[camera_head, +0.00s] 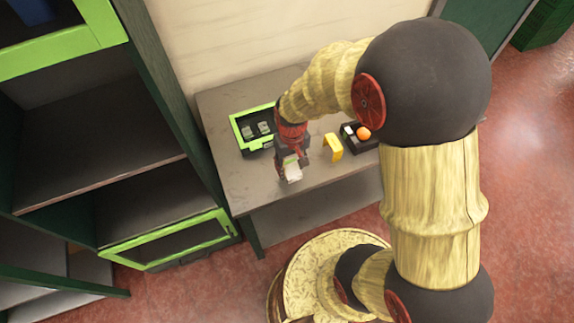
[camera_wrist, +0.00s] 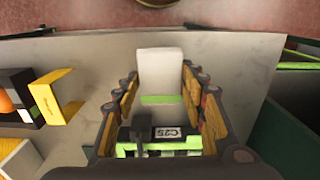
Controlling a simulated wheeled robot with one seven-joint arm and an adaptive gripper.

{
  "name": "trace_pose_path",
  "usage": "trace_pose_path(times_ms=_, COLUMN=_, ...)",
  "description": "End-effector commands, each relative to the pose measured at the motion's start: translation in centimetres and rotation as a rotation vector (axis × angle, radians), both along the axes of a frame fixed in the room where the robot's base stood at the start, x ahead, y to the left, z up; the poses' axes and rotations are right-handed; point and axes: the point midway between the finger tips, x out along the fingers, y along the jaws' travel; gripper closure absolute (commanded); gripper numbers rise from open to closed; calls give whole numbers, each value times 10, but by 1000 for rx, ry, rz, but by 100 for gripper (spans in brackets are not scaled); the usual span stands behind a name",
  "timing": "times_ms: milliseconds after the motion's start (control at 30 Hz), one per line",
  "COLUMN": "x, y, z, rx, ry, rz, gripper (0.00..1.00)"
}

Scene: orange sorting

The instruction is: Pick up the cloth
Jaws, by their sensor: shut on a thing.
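My gripper (camera_head: 291,166) is over the front part of the grey table, to the left of the yellow piece. Its fingers are closed around a pale, off-white piece with a green band, which I take to be the cloth (camera_head: 293,174). In the wrist view the cloth (camera_wrist: 160,65) sticks out past the fingertips, and its near part lies between the two rows of finger links. A black and green part marked C25 (camera_wrist: 166,132) sits close to the palm. I cannot tell whether the cloth touches the table.
The grey table (camera_head: 235,180) holds a green-rimmed black crate (camera_head: 237,127) at the left, a yellow angled piece (camera_head: 333,146), and a black box with an orange (camera_head: 364,133) at the right. Dark shelving with green trim (camera_head: 100,190) stands left of the table.

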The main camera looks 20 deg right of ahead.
Motion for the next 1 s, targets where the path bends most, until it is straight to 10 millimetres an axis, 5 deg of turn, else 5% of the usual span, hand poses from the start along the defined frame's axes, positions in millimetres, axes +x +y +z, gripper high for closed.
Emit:
trace_pose_path(times_ms=133, x=-29, y=-6, z=40, rx=0, ry=-6, rz=-1, gripper=83)
trace_pose_path(times_ms=500, x=-98, y=-20, z=67, rx=0, ry=-3, rz=-1, gripper=83)
trace_pose_path(times_ms=1000, x=-114, y=-22, z=72, rx=0, ry=-1, rz=0, gripper=83)
